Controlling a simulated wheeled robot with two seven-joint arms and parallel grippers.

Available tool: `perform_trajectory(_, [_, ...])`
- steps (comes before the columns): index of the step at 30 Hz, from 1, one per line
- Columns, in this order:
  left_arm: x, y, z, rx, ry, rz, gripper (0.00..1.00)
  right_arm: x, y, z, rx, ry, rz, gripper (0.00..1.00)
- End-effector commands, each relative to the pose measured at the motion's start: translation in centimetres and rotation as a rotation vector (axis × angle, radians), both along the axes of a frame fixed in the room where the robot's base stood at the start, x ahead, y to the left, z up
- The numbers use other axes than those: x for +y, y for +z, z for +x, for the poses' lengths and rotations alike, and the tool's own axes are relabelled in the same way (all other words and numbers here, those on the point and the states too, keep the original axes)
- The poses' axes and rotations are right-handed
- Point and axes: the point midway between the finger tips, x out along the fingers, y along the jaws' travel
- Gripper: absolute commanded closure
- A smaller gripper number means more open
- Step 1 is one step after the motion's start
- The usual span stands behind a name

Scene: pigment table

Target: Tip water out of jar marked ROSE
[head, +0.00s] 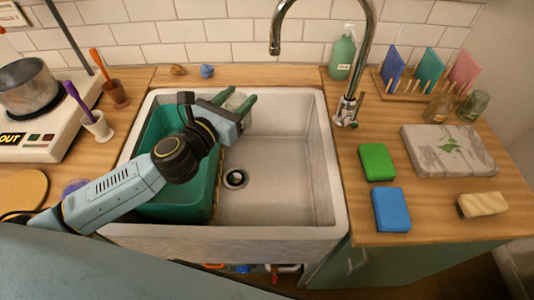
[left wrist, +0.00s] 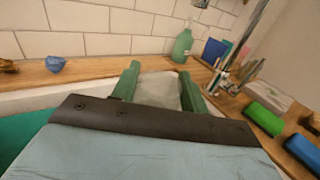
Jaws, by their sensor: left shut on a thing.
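My left gripper (head: 236,104) is over the back of the white sink, near the rim of the green basin. Its green fingers are shut on a clear glass jar (head: 238,99). The jar also shows between the fingers in the left wrist view (left wrist: 158,90), pale and see-through. I can read no ROSE mark on it, and cannot tell whether it holds water or how far it is tilted. The sink (head: 285,150) has a dark drain (head: 235,178) below and in front of the gripper. My right gripper is not in view.
The green basin (head: 170,203) fills the sink's left side; the right side is clear. The tap (head: 349,108) arches over the back right. Two glass jars (head: 438,108) (head: 473,105), sponges (head: 377,162) (head: 390,209) and a soap bottle (head: 342,55) stand on the right counter.

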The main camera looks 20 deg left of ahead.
Motion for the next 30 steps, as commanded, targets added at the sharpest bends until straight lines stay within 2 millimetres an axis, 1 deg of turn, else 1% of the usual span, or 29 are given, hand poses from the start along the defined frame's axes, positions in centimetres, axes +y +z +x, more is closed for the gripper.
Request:
perform_trajectory(1, [0.3,-0.5,0.7,-0.005,-0.032,0.013,0.84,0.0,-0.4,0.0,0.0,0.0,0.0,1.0])
perform_trajectory(5, [0.6,-2.0,1.9,-0.002,-0.125,0.011,0.84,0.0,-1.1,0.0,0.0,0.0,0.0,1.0])
perform_trajectory(10, [0.9,-3.8,2.9,0.004,-0.229,0.001,0.84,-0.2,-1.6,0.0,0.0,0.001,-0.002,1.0])
perform_trajectory(22, [1.8,-6.2,3.8,0.004,-0.357,-0.007,0.84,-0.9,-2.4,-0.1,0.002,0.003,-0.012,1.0])
perform_trajectory(30, [2.6,-7.7,4.2,0.002,-0.436,-0.002,0.84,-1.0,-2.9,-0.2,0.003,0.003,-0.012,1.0])
